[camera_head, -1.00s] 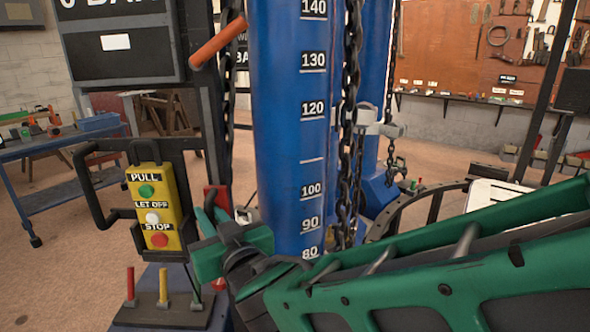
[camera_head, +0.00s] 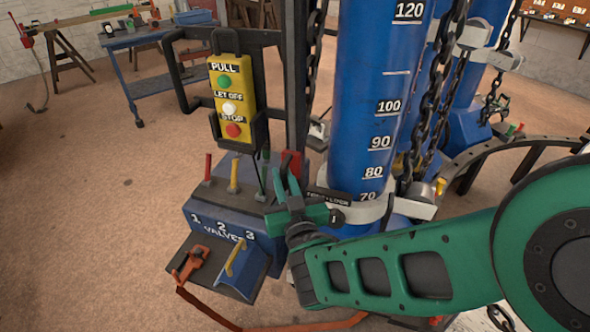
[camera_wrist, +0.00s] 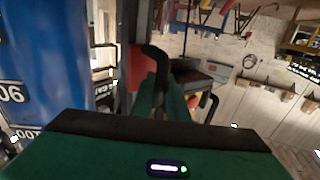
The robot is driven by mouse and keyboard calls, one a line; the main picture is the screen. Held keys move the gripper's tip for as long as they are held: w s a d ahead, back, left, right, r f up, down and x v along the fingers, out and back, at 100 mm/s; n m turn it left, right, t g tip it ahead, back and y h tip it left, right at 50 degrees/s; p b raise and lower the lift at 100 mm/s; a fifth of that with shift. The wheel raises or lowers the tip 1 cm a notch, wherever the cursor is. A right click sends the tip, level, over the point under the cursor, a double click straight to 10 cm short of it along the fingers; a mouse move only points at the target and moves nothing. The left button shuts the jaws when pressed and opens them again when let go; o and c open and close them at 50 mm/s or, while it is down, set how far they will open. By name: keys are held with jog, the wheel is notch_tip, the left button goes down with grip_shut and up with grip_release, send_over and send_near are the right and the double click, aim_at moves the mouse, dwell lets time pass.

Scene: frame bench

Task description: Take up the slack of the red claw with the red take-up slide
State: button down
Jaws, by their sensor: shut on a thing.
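The red take-up slide (camera_head: 291,162) shows as a red block low on the dark upright post, left of the blue column. My gripper (camera_head: 285,182) is at the slide. In the wrist view its green fingers (camera_wrist: 155,98) are shut around a black handle (camera_wrist: 158,62), with the red slide (camera_wrist: 137,68) right beside it. The fingers partly hide the slide and handle. An orange-red clawed piece (camera_head: 190,264), which looks like the red claw, lies on a dark plate at lower left. A red band runs along the floor near it; I cannot tell whether they join.
The blue valve box (camera_head: 232,222) with red, yellow and green levers stands left of my gripper. Above it is the yellow push-button box (camera_head: 231,100). Chains (camera_head: 433,100) hang beside the scaled blue column (camera_head: 375,90). The floor at left is open.

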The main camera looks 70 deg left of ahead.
jog(key=shift+w+d+f, duration=0.1)
jog(key=shift+w+f, duration=0.1)
jog(key=shift+f, duration=0.25)
jog(key=shift+w+d+f, duration=0.1)
jog(key=shift+w+f, duration=0.1)
jog(key=shift+f, duration=0.25)
jog(key=c, duration=1.7)
grip_release()
jog(key=shift+a, duration=0.1)
jog(key=shift+c, duration=0.2)
jog(key=shift+s+r, duration=0.2)
jog(key=shift+r, duration=0.05)
jog(key=s+d, duration=0.1)
jog(key=d, duration=0.9)
jog(key=shift+d, duration=0.15)
jog(key=shift+s, duration=0.1)
